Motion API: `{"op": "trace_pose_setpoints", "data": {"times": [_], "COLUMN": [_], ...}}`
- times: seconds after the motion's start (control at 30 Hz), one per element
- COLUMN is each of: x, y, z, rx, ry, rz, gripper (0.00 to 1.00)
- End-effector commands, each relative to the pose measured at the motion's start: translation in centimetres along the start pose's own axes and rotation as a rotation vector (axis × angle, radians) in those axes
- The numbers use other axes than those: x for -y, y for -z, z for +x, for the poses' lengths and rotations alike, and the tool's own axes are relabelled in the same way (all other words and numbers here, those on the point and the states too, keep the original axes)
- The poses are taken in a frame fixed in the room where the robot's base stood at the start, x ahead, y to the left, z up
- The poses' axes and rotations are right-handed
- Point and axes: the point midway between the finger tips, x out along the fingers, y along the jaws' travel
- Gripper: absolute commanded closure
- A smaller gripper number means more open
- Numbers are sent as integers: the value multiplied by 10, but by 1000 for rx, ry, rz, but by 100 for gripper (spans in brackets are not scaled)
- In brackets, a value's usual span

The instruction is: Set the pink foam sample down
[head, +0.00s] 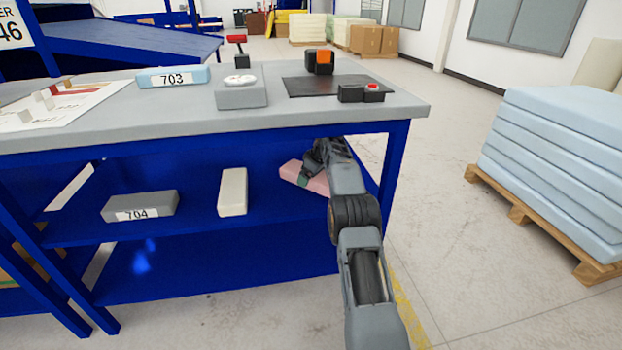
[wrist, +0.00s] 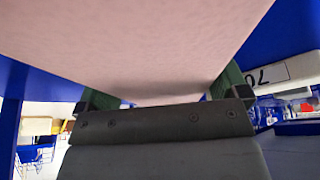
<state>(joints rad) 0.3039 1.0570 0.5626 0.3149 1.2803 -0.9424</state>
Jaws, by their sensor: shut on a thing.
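The pink foam sample (head: 304,177) is at the blue middle shelf (head: 270,207) under the grey tabletop, towards the right. My gripper (head: 312,178) is shut on it, and my arm partly hides the foam. In the wrist view the pink foam (wrist: 160,40) fills the upper middle, between the green fingers of my gripper (wrist: 165,95). I cannot tell whether the foam touches the shelf.
A white block (head: 233,192) and a grey block labelled 704 (head: 140,206) lie further left on the shelf. Above, the grey tabletop (head: 190,112) holds a light blue block labelled 703 (head: 172,77). A blue table leg (head: 393,170) stands close right of my arm.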

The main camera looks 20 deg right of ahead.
Motion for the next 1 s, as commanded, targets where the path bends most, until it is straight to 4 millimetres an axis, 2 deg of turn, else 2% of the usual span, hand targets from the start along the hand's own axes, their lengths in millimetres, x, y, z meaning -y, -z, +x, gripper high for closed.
{"op": "trace_pose_setpoints", "data": {"times": [0.63,0.67,0.7,1.0], "x": [0,0,0,0], "y": [-4,-4,-4,-3], "z": [10,10,10,8], "rx": [-1,-1,-1,-1], "ry": [0,0,0,0], "rz": [-1,-1,-1,-1], "gripper": [29,5,1,0]}}
